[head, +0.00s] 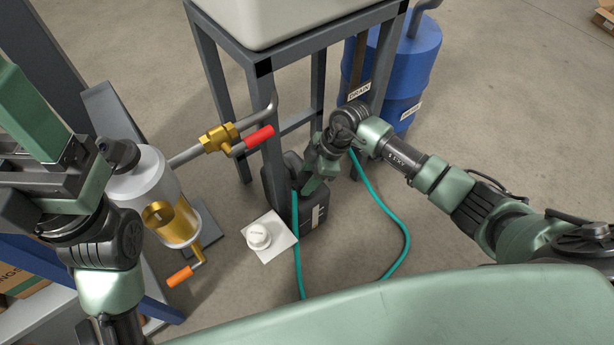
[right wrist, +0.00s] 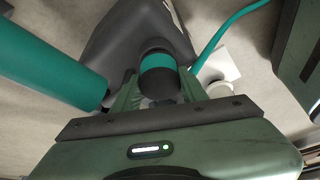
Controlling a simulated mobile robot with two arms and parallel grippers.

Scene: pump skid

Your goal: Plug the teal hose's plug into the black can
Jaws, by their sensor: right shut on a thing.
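The black can (head: 312,218) stands on the floor by the grey frame's leg; its dark body also shows in the right wrist view (right wrist: 112,42). My right gripper (head: 307,186) is over the can's top, pointing down. In the right wrist view, it is shut on the plug (right wrist: 159,75), a dark piece with a teal band, in line with the can. I cannot tell whether the plug is seated or just above the opening. The teal hose (head: 405,238) hangs in a loop to the floor. My left gripper (head: 30,125) is raised at the left, away from the can; its opening is unclear.
A white cap (head: 258,236) lies on a white sheet (head: 271,250) left of the can. A brass valve with a red handle (head: 258,138) and a silver filter housing (head: 140,180) are at the left. A blue drum (head: 412,65) stands behind. Floor at the right is clear.

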